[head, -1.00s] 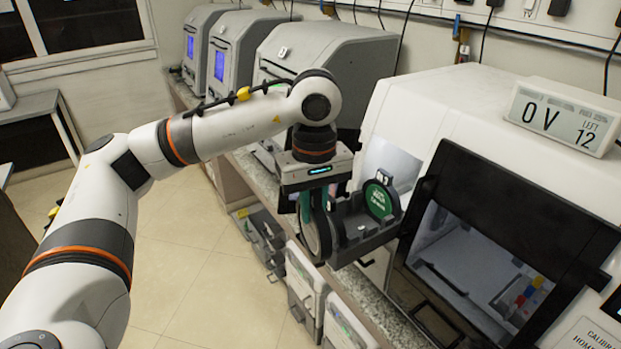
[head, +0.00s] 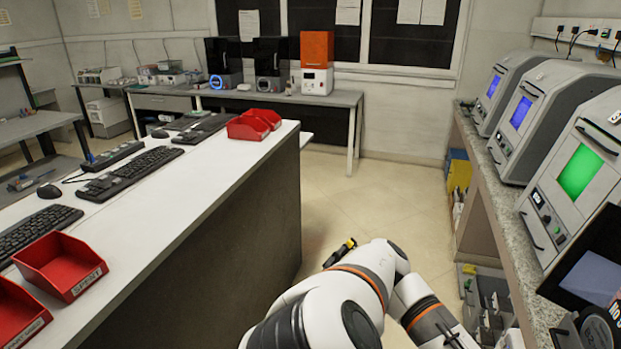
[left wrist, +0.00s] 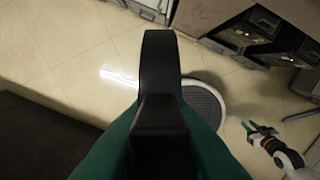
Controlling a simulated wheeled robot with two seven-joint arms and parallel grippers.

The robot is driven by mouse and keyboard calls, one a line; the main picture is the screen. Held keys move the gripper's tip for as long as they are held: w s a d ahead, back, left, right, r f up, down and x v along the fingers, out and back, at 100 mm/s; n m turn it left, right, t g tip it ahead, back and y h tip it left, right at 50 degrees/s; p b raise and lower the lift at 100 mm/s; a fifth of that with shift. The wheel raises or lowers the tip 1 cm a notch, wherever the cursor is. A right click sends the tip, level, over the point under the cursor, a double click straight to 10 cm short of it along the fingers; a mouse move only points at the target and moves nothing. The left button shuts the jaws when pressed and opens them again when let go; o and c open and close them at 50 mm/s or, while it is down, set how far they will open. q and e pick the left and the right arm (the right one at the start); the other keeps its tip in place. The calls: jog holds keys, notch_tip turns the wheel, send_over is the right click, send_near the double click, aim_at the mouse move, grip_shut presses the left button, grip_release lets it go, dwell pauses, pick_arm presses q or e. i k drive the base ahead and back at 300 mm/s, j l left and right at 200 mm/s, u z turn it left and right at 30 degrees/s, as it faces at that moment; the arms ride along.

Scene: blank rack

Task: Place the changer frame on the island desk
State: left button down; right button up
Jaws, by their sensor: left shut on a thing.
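The island desk (head: 150,205) is the long white-topped desk with dark sides at the left of the head view. My left arm shows low in the head view, but its gripper is out of that picture. In the left wrist view, my left gripper (left wrist: 155,135) has its green fingers closed on a black upright part of the changer frame (left wrist: 160,75). The rest of the frame is hidden or out of view. My right gripper (left wrist: 260,130) shows small at the lower right of the left wrist view, with its green fingertips apart and empty.
Red bins (head: 62,268) stand at the desk's near left, and more red bins (head: 252,125) at its far end. Keyboards (head: 128,175) lie along its left half. The right strip of the top is bare. Machines (head: 570,180) line the right counter; open floor lies between.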

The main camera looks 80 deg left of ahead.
aim_at(180, 188)
jog(key=u, duration=1.45)
jog(key=i+j+u, duration=0.1)
jog(key=u, duration=0.35)
jog(key=i+u, duration=0.25)
jog(key=u, duration=0.2)
jog(key=i+l+u, duration=0.1)
jog(key=u, duration=0.35)
jog(key=i+l+u, duration=0.15)
jog(key=i+u, duration=0.15)
jog(key=u, duration=0.15)
